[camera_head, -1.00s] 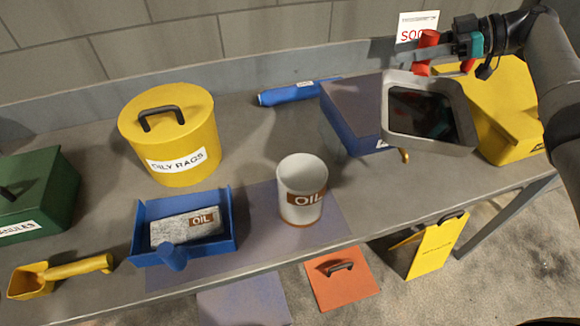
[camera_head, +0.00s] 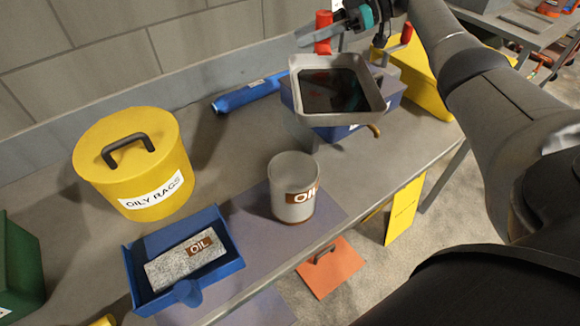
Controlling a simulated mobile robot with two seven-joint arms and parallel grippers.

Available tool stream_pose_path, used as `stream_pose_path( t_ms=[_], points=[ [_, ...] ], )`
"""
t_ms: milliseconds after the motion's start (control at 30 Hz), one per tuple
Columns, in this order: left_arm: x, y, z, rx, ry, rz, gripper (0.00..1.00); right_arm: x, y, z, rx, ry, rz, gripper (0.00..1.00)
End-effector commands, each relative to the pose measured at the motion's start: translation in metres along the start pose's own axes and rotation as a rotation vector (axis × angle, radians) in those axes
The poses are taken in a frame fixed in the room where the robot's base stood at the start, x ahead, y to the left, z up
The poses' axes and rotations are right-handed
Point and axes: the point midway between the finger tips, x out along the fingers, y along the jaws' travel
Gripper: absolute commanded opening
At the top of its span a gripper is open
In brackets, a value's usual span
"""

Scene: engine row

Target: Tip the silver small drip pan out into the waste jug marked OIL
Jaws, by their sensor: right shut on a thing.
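The silver small drip pan (camera_head: 372,99) holds dark liquid and is up in the air, roughly level, over the blue box at the back. My right gripper (camera_head: 328,33) is at the pan's back edge and shut on it; the exact grip is partly hidden. The waste jug (camera_head: 283,205), grey-white with a brown OIL label, stands upright on the table with its open top showing. The pan is behind and a little right of the jug, not above its mouth. My left gripper is out of view.
A yellow OILY RAGS can (camera_head: 100,155) stands left of the jug. A blue tray (camera_head: 134,262) with a grey OIL-labelled block is at front left. A blue roll (camera_head: 247,96), a blue box (camera_head: 390,97) and a yellow case (camera_head: 424,80) line the back.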

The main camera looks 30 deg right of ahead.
Motion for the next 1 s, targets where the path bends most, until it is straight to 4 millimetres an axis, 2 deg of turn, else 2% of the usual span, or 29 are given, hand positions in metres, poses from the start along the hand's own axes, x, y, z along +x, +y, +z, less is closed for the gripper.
stream_pose_path(
  t_ms=[133,433,1000],
  points=[
    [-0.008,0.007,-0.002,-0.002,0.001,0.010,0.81,-0.001,-0.001,-0.004,-0.014,-0.008,0.008,0.00],
    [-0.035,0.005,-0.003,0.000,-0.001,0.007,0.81,0.001,-0.007,-0.010,-0.098,-0.080,0.042,0.00],
    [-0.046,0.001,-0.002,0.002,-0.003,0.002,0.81,0.009,-0.014,-0.005,-0.183,-0.148,0.077,0.00]
  ],
)
